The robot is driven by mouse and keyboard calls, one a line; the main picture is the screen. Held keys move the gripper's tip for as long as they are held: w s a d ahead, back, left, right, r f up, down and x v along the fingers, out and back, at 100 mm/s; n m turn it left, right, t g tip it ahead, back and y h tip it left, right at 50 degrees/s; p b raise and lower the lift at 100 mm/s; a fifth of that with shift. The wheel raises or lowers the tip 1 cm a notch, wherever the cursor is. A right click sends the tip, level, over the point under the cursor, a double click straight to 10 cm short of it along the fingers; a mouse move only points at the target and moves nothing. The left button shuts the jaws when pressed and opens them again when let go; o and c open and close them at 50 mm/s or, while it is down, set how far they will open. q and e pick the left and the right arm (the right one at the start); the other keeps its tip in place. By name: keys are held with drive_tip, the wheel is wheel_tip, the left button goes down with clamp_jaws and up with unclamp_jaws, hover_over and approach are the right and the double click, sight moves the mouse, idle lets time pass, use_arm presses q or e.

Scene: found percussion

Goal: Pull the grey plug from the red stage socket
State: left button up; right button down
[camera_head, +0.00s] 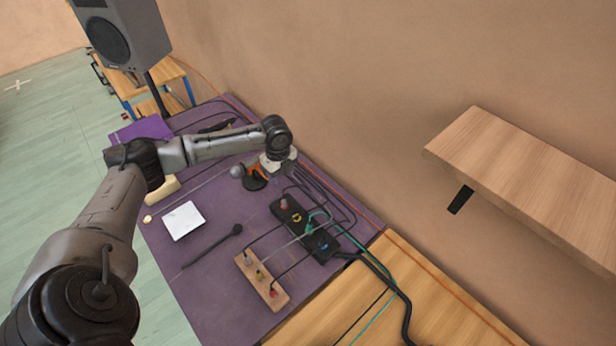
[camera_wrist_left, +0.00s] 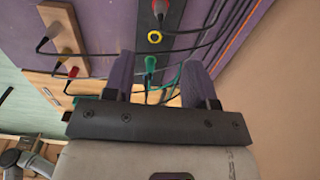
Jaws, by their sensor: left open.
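A black socket box (camera_head: 276,207) lies on the purple cloth, with a red socket holding a grey plug (camera_head: 284,203) at its far end. In the left wrist view, the red socket and grey plug (camera_wrist_left: 160,10) sit at the top edge, partly cut off. A yellow ring socket (camera_wrist_left: 154,37) is bare, and a green plug (camera_wrist_left: 150,64) stands in the box nearer my gripper. My left gripper (camera_wrist_left: 156,72) is open, with its two purple-padded fingers apart and nothing seen held. In the head view, its wrist hangs beyond the box. My right gripper is not seen.
A wooden block (camera_head: 262,281) with several plugs stands beside the box. Black and green cables cross the cloth. A white square (camera_head: 183,220), a black stick (camera_head: 215,246) and an orange-and-black item (camera_head: 255,178) lie nearby. A wooden shelf (camera_head: 530,175) juts from the wall.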

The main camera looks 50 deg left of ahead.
sight(284, 199)
use_arm(q)
wheel_tip(284, 199, down, 14)
drive_tip(key=shift+r+b, duration=0.2)
drive_tip(key=shift+b, duration=0.35)
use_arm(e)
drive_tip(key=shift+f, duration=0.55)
use_arm(q)
clamp_jaws()
drive_tip(key=shift+r+p, duration=0.3)
drive_tip(key=shift+r, duration=0.05)
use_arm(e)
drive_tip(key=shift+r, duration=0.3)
use_arm(q)
drive_tip(key=shift+r+p, duration=0.7)
drive_tip(key=shift+p, duration=0.05)
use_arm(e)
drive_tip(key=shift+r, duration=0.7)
use_arm(q)
drive_tip(key=shift+r, duration=0.1)
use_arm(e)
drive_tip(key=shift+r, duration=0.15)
